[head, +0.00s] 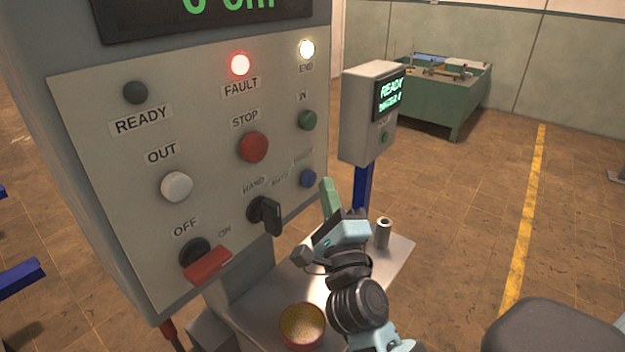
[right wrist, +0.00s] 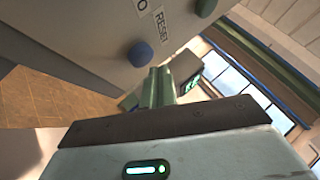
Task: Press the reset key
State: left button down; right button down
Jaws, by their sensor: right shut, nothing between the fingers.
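The reset key is a blue round button (head: 308,178) at the lower right of the grey control panel (head: 215,215). In the right wrist view the blue button (right wrist: 140,54) sits beside a label reading RESET (right wrist: 161,27). My right gripper (head: 326,184), with green fingers, is shut and empty. It is just right of the button in the head view. In the right wrist view its fingertips (right wrist: 160,74) appear close to the button, with a small gap in the picture; whether they touch cannot be told. My left gripper is not in view.
The green IN button (head: 307,120), red STOP button (head: 253,146) and black HAND/AUTO knob (head: 266,213) are nearby. The FAULT lamp (head: 240,64) glows red. Below is a metal shelf (head: 398,258) with a round tin (head: 302,324) and a small cylinder (head: 383,233). A grey box (head: 362,125) stands behind.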

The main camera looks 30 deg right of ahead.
jog(key=shift+w, duration=0.1)
jog(key=shift+w+a, duration=0.15)
jog(key=shift+w, duration=0.15)
jog(key=shift+w+a, duration=0.2)
jog(key=shift+w, duration=0.25)
dwell(1.1)
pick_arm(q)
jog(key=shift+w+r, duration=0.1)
pick_arm(e)
jog(key=shift+s, duration=0.2)
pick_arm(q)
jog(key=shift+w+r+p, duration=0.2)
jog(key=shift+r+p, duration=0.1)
pick_arm(e)
jog(key=shift+s+d, duration=0.35)
jog(key=shift+s, duration=0.3)
